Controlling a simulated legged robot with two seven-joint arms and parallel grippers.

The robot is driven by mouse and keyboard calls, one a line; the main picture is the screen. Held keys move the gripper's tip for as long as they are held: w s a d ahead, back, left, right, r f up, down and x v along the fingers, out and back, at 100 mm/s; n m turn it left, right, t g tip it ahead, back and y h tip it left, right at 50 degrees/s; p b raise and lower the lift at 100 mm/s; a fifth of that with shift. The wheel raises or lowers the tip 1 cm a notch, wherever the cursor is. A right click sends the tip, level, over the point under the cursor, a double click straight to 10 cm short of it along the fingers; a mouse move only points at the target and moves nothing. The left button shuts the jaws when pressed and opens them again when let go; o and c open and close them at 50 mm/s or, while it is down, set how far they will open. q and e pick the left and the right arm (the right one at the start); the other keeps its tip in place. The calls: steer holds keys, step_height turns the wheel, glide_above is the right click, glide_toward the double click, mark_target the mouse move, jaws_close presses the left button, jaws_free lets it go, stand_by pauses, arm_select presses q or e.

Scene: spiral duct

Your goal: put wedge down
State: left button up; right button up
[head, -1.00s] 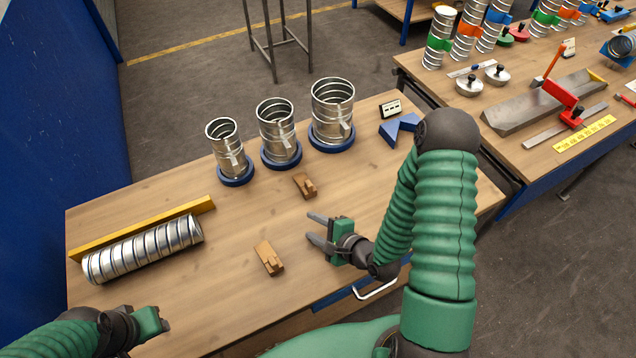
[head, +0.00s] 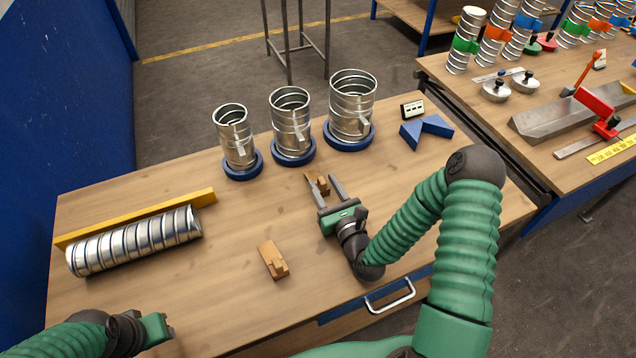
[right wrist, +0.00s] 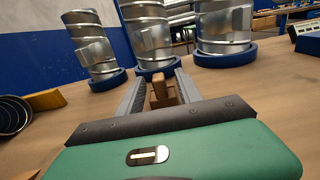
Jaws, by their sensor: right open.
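Two brown wooden wedges are on the table. The far wedge (head: 320,184) lies between the open fingers of my right gripper (head: 325,182), below the middle blue-ringed duct. In the right wrist view the same wedge (right wrist: 160,92) sits between the two fingers, with a gap visible at its side. The near wedge (head: 273,260) lies on the table to the left of my right arm, free of any gripper. My left gripper (head: 158,330) is at the lower left, over the near edge; its fingers are not clearly visible.
Three upright metal ducts (head: 291,125) stand in blue rings at the back. A spiral duct (head: 135,242) lies along a yellow bar (head: 135,218) on the left. A blue notched block (head: 427,132) lies at the back right.

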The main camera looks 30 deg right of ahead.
mark_target(320, 177)
steer(key=w, duration=0.4)
steer(key=shift+w+d+r, duration=0.1)
steer(key=shift+w+r, duration=0.05)
steer(key=shift+w, duration=0.4)
steer(key=shift+s, duration=0.1)
jaws_close()
